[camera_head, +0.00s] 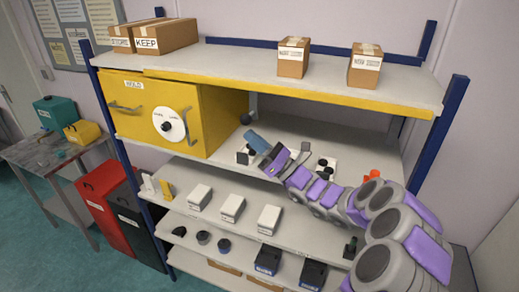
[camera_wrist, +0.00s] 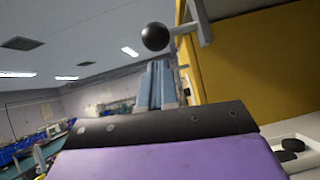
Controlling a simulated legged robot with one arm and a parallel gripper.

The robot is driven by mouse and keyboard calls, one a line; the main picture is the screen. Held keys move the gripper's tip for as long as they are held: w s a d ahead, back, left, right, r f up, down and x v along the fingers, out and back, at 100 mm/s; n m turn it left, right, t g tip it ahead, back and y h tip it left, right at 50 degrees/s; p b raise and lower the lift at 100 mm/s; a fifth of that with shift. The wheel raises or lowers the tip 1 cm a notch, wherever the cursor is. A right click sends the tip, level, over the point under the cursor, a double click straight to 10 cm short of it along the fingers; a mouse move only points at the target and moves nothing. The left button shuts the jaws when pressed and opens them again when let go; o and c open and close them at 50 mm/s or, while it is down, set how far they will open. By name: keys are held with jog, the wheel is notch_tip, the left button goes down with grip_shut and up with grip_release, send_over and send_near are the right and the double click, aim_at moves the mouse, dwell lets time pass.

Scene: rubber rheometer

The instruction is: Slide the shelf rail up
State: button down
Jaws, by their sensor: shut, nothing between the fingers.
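A black ball knob (camera_head: 246,119) on a short grey arm sits at the right side of the yellow cabinet, below the top shelf. In the wrist view the knob (camera_wrist: 155,36) is on a rod from a grey upright piece (camera_wrist: 201,20) beside the yellow panel. I cannot tell whether this piece is the shelf rail. The top shelf's yellow front edge (camera_head: 300,92) runs level above. My gripper (camera_head: 250,136) is just below the knob, shut and empty. In the wrist view its blue-grey fingers (camera_wrist: 156,72) point up towards the knob, apparently apart from it.
The yellow cabinet (camera_head: 225,110) stands close left of my gripper, with a white dial (camera_head: 170,125) on its front. Cardboard boxes (camera_head: 293,57) stand on the top shelf. Small white boxes (camera_head: 231,207) are on a lower shelf. Blue uprights (camera_head: 437,140) frame the rack.

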aim_at(256, 119)
jog(key=shift+w+d+r, duration=0.1)
jog(key=shift+r, duration=0.4)
jog(key=r+p, duration=0.2)
jog(key=r, duration=0.1)
jog(key=r+p, duration=0.1)
jog(key=r, duration=0.1)
jog(key=shift+d+r, duration=0.2)
jog(key=shift+d, duration=0.05)
